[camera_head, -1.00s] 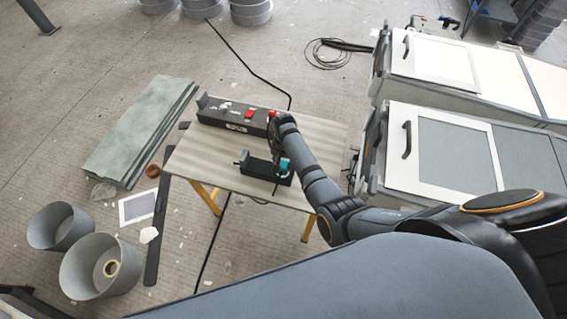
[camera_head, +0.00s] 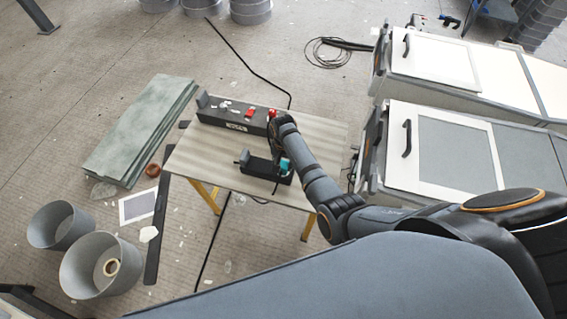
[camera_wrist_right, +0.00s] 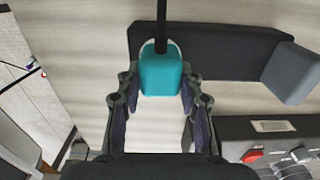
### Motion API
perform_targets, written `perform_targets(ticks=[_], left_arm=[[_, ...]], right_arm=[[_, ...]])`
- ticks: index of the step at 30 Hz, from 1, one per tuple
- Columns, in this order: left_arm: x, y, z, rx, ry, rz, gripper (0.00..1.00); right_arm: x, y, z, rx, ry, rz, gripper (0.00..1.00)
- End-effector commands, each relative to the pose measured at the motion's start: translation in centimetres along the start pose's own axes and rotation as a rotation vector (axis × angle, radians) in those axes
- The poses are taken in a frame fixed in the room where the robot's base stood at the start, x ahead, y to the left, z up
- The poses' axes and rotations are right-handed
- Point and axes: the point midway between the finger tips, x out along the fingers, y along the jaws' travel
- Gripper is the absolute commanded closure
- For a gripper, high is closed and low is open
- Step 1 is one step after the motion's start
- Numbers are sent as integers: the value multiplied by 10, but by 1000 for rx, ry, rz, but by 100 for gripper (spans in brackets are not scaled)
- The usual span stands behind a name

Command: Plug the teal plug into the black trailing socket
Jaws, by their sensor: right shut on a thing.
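The teal plug (camera_head: 285,164) shows at the right end of a low black holder (camera_head: 258,168) on the table; it fills the top middle of the right wrist view (camera_wrist_right: 160,75). My right gripper (camera_wrist_right: 160,88) is shut on the plug, one finger on each side, with a black cable running up from it. A pale ring shows partly behind the plug. I cannot tell whether the plug touches the holder. A long black box (camera_head: 222,118) with a red switch, possibly the trailing socket, lies along the table's back edge. My left gripper is out of view.
The striped table (camera_head: 205,160) has bare room left of the holder. White-framed cabinets (camera_head: 450,155) stand close to the right. Green boards (camera_head: 140,130) lie on the floor to the left, and grey tubs (camera_head: 100,265) stand front left. A dark cable crosses the floor behind.

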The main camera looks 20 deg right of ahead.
Motion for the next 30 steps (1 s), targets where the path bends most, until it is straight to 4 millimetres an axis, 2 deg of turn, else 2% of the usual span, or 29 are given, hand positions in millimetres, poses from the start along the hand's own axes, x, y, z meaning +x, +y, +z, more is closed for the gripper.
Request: perform_targets(ticks=[4,5,9,11,19,22,26,30], left_arm=[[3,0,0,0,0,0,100],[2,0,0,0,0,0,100],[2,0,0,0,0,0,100],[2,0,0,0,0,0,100],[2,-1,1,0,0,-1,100],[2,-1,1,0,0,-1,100],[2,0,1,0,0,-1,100],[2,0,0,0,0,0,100]], right_arm=[[4,0,0,0,0,0,91],[4,0,0,0,0,0,62],[3,0,0,0,0,0,43],[3,0,0,0,0,0,37],[3,0,0,0,0,0,37],[-3,-1,0,0,1,-2,37],[-25,-1,-1,0,3,-4,37],[-58,0,-1,1,3,-3,37]])
